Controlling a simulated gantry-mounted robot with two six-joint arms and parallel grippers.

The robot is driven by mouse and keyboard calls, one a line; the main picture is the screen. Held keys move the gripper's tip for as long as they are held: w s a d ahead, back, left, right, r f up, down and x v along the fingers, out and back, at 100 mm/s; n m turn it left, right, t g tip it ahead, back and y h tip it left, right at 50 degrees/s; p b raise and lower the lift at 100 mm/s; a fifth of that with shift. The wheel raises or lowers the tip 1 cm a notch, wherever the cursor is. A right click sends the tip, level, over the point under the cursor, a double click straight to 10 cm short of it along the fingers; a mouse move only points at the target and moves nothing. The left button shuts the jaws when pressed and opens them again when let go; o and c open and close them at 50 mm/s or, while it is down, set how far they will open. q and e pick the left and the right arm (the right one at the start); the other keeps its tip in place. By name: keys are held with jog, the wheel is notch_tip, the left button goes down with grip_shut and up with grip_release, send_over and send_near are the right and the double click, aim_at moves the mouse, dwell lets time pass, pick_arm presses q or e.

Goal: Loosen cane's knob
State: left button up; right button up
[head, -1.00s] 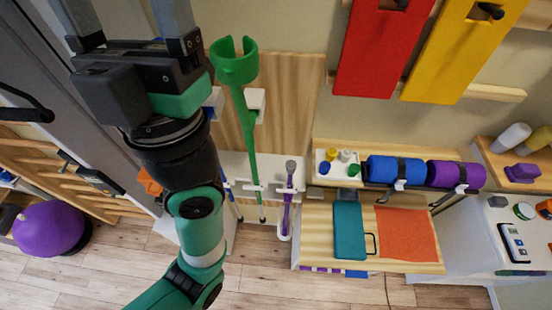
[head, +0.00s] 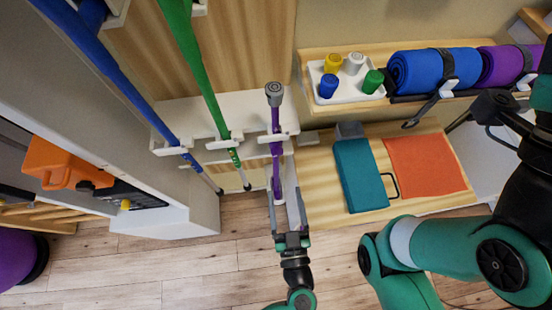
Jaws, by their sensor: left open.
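My left gripper (head: 286,205) comes up from the bottom centre. It is open, its fingers spread near the cane's lower end; whether they touch it I cannot tell.
A green pole (head: 200,75) and a blue pole (head: 105,72) stand left of the cane. To the right, a bench (head: 318,185) holds a teal block (head: 360,175) and an orange cloth (head: 425,165). Above it, a shelf carries a white tray (head: 345,97) and a blue roll (head: 415,70).

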aim_at(278, 155)
pick_arm(q)
jog(key=w+b, duration=0.1)
jog(key=w, duration=0.3)
jog(key=w+a+b, duration=0.1)
jog(key=w, duration=0.2)
jog(key=w+b, duration=0.1)
jog(key=w, duration=0.3)
jog(key=shift+w+a+r+b, duration=0.15)
jog(key=shift+w+a+b, duration=0.2)
jog(key=shift+a+b, duration=0.05)
grip_shut()
